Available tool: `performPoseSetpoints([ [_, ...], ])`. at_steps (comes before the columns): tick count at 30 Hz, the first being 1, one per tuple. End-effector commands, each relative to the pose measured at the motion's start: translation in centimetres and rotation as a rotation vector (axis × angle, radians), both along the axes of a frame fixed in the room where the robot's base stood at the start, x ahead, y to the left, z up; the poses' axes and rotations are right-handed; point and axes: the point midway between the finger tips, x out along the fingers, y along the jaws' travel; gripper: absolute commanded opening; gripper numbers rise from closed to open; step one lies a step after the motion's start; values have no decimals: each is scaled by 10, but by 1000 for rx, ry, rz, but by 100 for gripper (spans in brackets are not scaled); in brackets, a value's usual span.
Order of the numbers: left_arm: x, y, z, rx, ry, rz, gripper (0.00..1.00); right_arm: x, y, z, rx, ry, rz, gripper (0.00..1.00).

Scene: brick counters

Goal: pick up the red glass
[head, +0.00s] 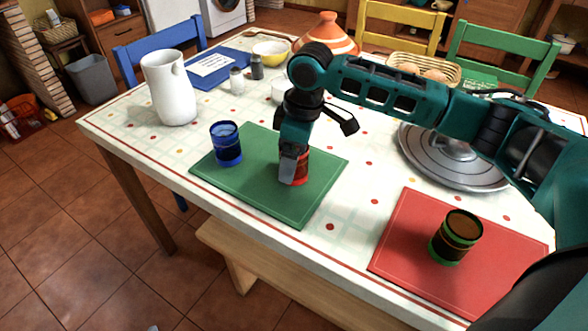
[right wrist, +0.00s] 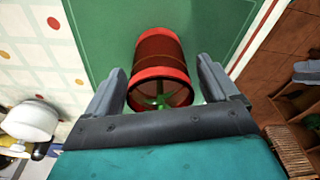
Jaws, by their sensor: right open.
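The red glass (head: 302,168) stands on the green placemat (head: 248,190), mostly hidden behind my right gripper (head: 291,168) in the head view. In the right wrist view the red glass (right wrist: 160,60) lies between the two spread grey fingers of my right gripper (right wrist: 162,80). My left gripper is not recognisable in either view.
A blue glass (head: 226,144) stands on the same mat to the left. A dark amber glass with green bands (head: 457,236) stands on a red placemat (head: 410,225). A white pitcher (head: 168,88) stands behind left. A grey round tray (head: 425,160) lies under my right arm.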

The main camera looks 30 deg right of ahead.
Motion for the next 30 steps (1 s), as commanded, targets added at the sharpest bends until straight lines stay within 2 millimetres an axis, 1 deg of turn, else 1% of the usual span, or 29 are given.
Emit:
performPoseSetpoints([
  [1,0,0,-2,0,-1,0,45,0,1,-5,0,0,1,87],
  [2,1,0,-2,0,-1,0,45,0,1,-6,0,0,1,87],
  [7,2,0,-1,0,-4,0,45,0,1,-5,0,0,1,87],
  [8,3,0,0,0,-5,-1,45,0,1,-5,0,0,1,86],
  [26,2,2,-2,9,-3,-6,45,1,1,-5,1,-1,1,28],
  [30,1,2,-3,8,-2,-6,45,1,1,-4,1,-2,1,27],
])
